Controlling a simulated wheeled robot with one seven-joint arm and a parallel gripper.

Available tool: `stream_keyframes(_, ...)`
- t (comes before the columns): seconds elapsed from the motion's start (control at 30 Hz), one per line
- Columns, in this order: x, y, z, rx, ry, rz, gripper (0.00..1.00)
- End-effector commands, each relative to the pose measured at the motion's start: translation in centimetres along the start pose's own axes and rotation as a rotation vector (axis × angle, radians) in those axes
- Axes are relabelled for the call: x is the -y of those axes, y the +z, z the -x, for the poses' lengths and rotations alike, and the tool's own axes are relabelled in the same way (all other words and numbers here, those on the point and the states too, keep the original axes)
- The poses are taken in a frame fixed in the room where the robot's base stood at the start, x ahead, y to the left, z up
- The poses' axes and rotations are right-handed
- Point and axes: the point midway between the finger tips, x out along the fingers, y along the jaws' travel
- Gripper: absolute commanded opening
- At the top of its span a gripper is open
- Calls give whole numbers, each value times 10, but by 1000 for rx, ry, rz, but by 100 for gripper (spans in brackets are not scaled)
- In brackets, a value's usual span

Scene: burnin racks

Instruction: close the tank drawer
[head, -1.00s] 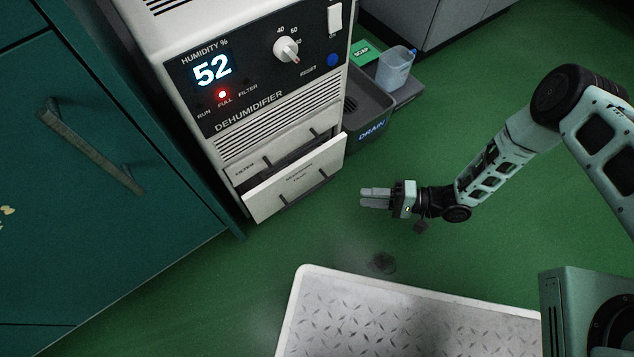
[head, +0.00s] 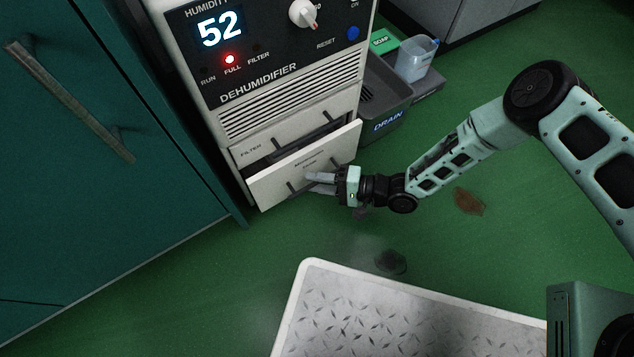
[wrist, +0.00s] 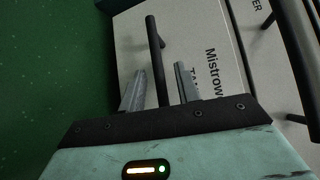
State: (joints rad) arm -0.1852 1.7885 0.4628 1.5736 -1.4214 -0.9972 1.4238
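The white dehumidifier (head: 235,85) has its lower drawer, the tank drawer (head: 268,186), pulled part way out, with a dark gap above its front. The wrist view shows the drawer front (wrist: 200,40) with black lettering and a dark bar handle (wrist: 154,48). My gripper (head: 312,183) is in front of this drawer, by its handle. In the wrist view its two grey fingers (wrist: 160,84) are apart, with the handle's line running between them. I cannot tell whether they touch the handle or front.
The filter panel (head: 248,149) with its own handle is above. A teal cabinet (head: 90,150) stands close at left. A grey drain bin (head: 385,105) and a jug (head: 415,60) are at right. A metal-plated platform (head: 400,315) and a brown patch (head: 468,201) are on the green floor.

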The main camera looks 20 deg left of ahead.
Motion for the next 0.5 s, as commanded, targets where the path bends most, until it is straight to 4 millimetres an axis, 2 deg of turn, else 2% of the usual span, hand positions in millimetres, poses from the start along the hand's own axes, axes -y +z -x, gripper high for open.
stream_keyframes(0.3, 0, 0, -3, 0, 0, 0, 33)
stream_keyframes(0.4, 0, 0, -3, 0, 0, 0, 5)
stream_keyframes(0.43, 0, 0, -3, 0, 0, 0, 0)
stream_keyframes(0.5, 0, 0, -3, 0, 0, 0, 0)
